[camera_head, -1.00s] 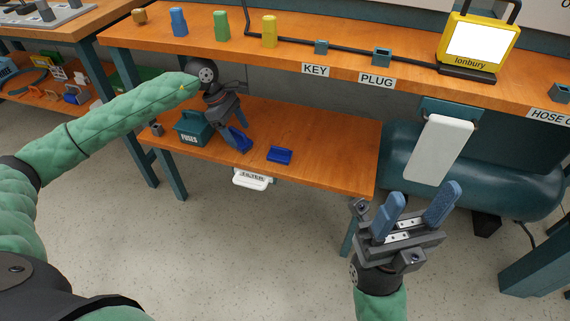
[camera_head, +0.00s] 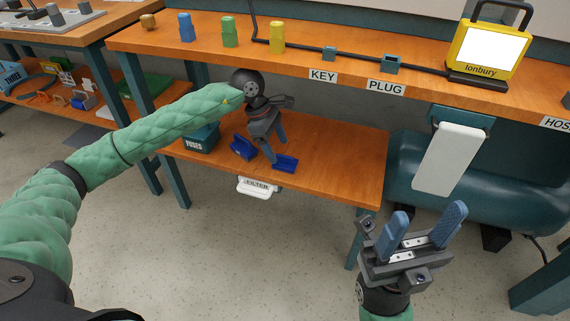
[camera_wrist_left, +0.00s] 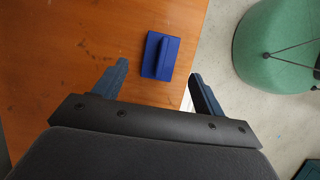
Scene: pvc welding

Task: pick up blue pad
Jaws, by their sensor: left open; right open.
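The blue pad (camera_head: 285,163) lies flat on the lower wooden shelf, near its front edge. In the left wrist view the pad (camera_wrist_left: 160,55) shows as a dark blue rectangle, just ahead of and between the fingertips. My left gripper (camera_head: 276,147) is open over the shelf, fingers pointing down, close to the pad's left side in the head view. Its spread fingers (camera_wrist_left: 158,72) also show in the left wrist view with nothing gripped. My right gripper (camera_head: 428,212) is open and empty in front of the bench, fingers pointing up.
A second blue item (camera_head: 241,148) sits on the shelf left of the pad. A teal FUSES box (camera_head: 201,138) stands behind my left forearm. The shelf right of the pad (camera_head: 345,170) is clear.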

